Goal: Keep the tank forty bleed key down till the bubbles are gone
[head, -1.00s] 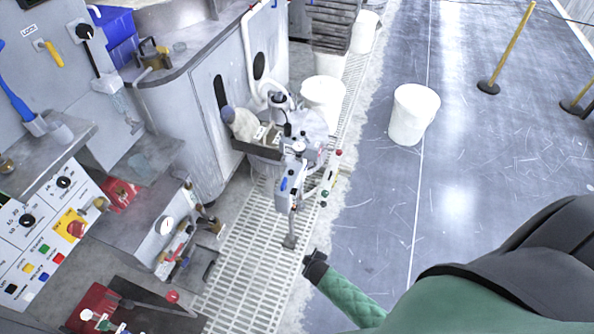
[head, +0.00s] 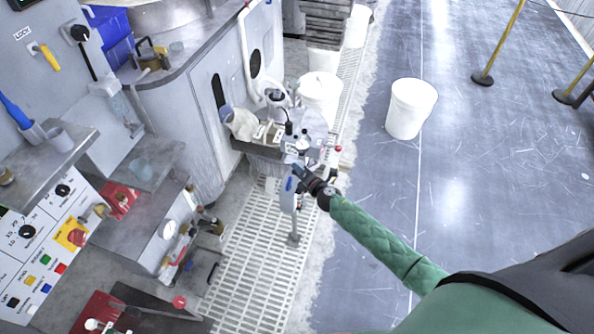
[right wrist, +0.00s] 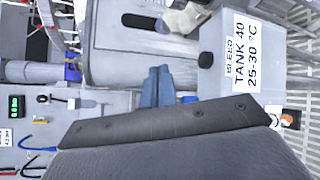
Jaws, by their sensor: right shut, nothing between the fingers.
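In the right wrist view a pale grey box (right wrist: 212,84) carries a label (right wrist: 251,52) reading "TANK 40 25-30 °C" and a smaller label (right wrist: 231,62) reading "BLEED". A small black knob (right wrist: 205,60) stands out beside the BLEED label. My right gripper (right wrist: 158,72) is shut and empty. Its blue-grey fingertips show to the left of the knob and a little below it, with a gap in the picture. In the head view my right gripper (head: 301,172) is at the small stand-mounted unit (head: 292,147). Bubbles cannot be made out. My left gripper is not in view.
A white bucket (head: 411,108) stands on the grey floor at right, another (head: 320,97) behind the unit. A control panel (head: 40,245) and grey cabinets are at left. A floor grating (head: 255,260) runs below the unit. Yellow posts (head: 497,45) stand far right.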

